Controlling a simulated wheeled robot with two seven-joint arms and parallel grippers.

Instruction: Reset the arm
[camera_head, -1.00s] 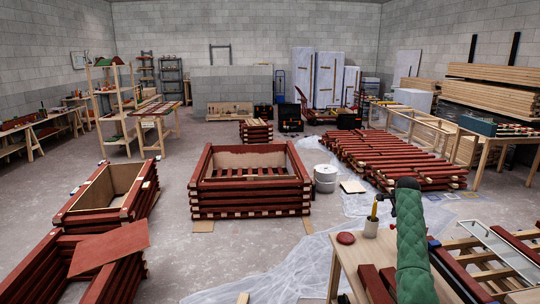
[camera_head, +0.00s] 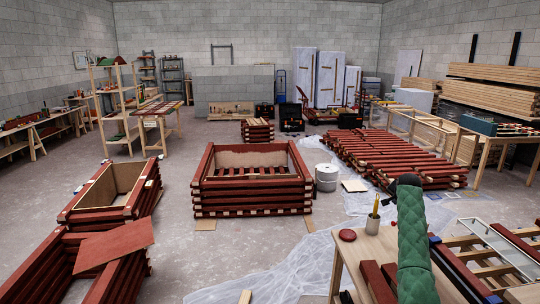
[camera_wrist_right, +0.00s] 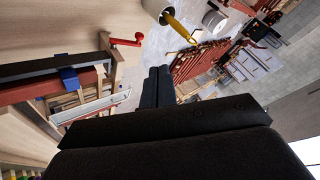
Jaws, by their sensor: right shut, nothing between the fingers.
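My right arm, in a green quilted sleeve (camera_head: 413,245), rises from the bottom right of the head view above the workbench. Its black end (camera_head: 408,180) points away from me, and the fingers are largely hidden there. In the right wrist view the dark fingers of my right gripper (camera_wrist_right: 158,86) lie together, shut and empty, apart from the things around them. My left arm and gripper are not in view.
Red batten boxes (camera_head: 252,205) stand on the floor. Open floor (camera_head: 185,240) lies between the boxes.

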